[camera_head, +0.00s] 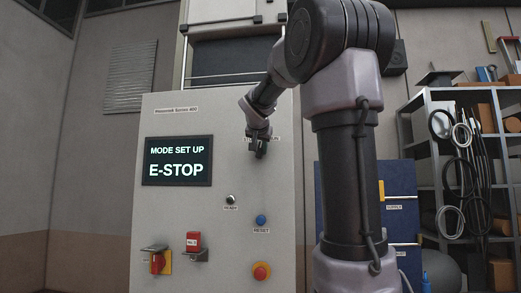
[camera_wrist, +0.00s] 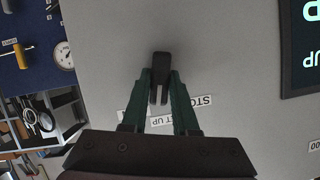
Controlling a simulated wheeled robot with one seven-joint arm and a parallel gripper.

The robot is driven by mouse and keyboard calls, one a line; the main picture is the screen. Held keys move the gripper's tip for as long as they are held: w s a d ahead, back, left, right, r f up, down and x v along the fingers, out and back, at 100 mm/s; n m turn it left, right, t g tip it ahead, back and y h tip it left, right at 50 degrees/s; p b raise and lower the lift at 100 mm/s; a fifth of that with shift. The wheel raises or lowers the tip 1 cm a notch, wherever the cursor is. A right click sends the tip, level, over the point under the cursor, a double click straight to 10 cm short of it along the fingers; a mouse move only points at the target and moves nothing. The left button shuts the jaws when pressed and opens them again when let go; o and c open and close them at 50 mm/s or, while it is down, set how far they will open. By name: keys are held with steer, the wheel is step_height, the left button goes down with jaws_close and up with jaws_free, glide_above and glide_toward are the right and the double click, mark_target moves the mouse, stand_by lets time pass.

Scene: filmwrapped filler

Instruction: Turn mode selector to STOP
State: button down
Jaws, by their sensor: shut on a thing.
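The mode selector is a dark knob (camera_wrist: 160,66) on the grey panel front, seen in the wrist view. My gripper (camera_wrist: 160,90) has its green fingers shut on the knob, one on each side. In the head view my gripper (camera_head: 262,150) meets the panel at its upper right and hides the knob. Small white labels around it are partly covered by my fingers; "STOP" (camera_wrist: 196,101) and "SET UP" show upside down in the wrist view. The panel display (camera_head: 177,160) reads "MODE SET UP" and "E-STOP".
A cluttered shelf (camera_head: 430,92) stands at right.

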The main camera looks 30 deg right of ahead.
steer(key=n+g+h, duration=0.1)
steer(key=n, duration=0.1)
steer(key=n+h, duration=0.1)
steer(key=n, duration=0.1)
steer(key=shift+w+a+f+g+h, duration=0.1)
steer(key=shift+a+g+h, duration=0.05)
steer(key=shift+g+h, duration=0.2)
steer(key=n+h, duration=0.2)
steer(key=n, duration=0.2)
steer(key=shift+a+g, duration=0.1)
steer(key=shift+g, duration=0.25)
steer(key=shift+h, duration=0.25)
steer(key=shift+f, duration=0.1)
steer(key=c, duration=0.7)
jaws_free()
steer(key=shift+a, duration=0.1)
steer(key=v, duration=1)
steer(key=shift+a+r, duration=0.15)
steer(key=shift+r, duration=0.1)
